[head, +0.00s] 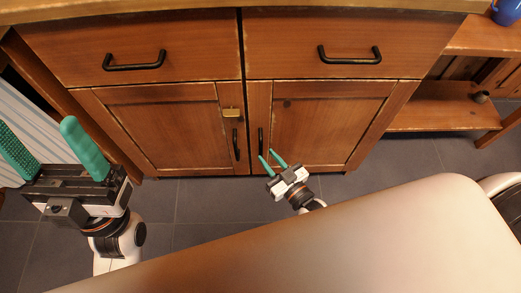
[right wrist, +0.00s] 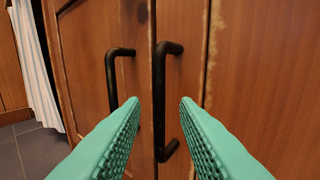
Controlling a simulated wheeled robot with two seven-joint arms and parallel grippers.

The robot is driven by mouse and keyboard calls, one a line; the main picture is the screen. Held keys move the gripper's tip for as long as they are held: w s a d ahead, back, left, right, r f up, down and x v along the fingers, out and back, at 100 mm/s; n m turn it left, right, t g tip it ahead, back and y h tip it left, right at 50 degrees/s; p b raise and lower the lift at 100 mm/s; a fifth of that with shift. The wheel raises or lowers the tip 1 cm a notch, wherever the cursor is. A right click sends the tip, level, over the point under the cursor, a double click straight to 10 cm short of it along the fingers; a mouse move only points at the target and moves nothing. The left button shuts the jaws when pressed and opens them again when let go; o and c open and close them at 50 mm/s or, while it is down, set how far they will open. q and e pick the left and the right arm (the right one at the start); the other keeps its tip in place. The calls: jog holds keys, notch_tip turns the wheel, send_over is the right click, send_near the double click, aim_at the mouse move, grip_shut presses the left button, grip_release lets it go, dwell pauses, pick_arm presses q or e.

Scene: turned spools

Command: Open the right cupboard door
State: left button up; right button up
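The right cupboard door (head: 330,125) is a wooden panel door and looks closed. Its black vertical handle (head: 261,140) is near its left edge; in the right wrist view this handle (right wrist: 159,95) shows between my fingertips. My right gripper (head: 268,156) is open and empty, just in front of the handle's lower part. Whether the fingers reach around the bar is unclear. In the right wrist view my right gripper (right wrist: 160,101) has its teal fingers well apart. My left gripper (head: 40,128) is open and empty at the far left, away from the doors.
Two drawers with black handles (head: 134,62) are above. Open shelves (head: 440,105) stand at the right. Grey tiled floor (head: 200,205) lies below.

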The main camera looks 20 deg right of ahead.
aim_at(261, 149)
jog(key=shift+b+x, duration=0.45)
jog(key=shift+x, duration=1.8)
jog(key=shift+c, duration=0.2)
grip_shut()
